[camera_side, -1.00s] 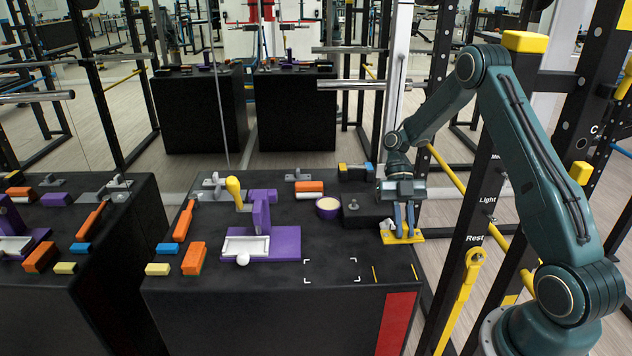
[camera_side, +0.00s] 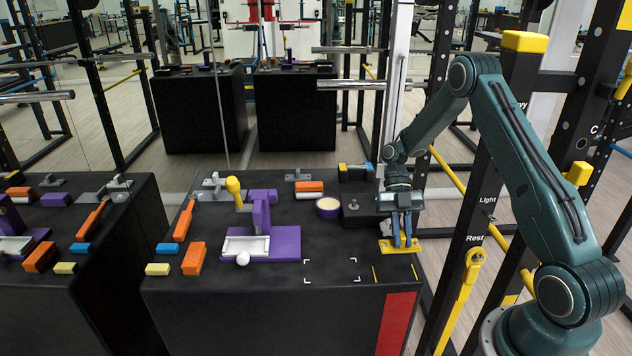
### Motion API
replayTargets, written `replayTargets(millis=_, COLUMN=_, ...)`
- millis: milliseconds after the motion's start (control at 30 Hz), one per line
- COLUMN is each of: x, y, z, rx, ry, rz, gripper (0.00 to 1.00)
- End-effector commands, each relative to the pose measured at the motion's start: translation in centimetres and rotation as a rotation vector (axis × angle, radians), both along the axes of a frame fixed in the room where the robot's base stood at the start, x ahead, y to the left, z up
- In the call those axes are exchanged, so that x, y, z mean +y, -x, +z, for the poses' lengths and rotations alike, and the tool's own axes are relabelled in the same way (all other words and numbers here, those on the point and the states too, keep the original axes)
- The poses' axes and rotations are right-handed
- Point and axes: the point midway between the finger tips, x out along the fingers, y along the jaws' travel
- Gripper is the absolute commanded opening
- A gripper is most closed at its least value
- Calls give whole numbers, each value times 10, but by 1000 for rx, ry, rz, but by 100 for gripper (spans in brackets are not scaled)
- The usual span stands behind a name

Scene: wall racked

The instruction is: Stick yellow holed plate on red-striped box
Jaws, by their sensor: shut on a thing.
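The yellow holed plate (camera_side: 386,246) is at the right end of the red-striped box's top. My gripper (camera_side: 402,242) points down and is shut on it; the fingers hide the plate's middle and its holes. I cannot tell whether the plate touches the surface or hangs just above it. The red-striped box (camera_side: 255,315) is a large black block with a red stripe (camera_side: 397,325) down its front right. Two short yellow lines (camera_side: 375,274) mark its top near the front edge, just in front of the plate.
White corner marks (camera_side: 331,270) frame a bare patch left of the yellow lines. A small black block (camera_side: 362,212) and a cream-filled purple bowl (camera_side: 328,208) stand behind. A purple fixture (camera_side: 262,215) and orange pieces (camera_side: 194,258) are farther left. A yellow-capped rack post stands at right.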

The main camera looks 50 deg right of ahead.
Motion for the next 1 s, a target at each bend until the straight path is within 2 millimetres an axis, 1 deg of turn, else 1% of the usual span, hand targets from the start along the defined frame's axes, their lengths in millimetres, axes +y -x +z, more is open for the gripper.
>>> replayTargets(millis=1000, x=0, y=0, z=-69, rx=0, ry=0, rz=1, gripper=0)
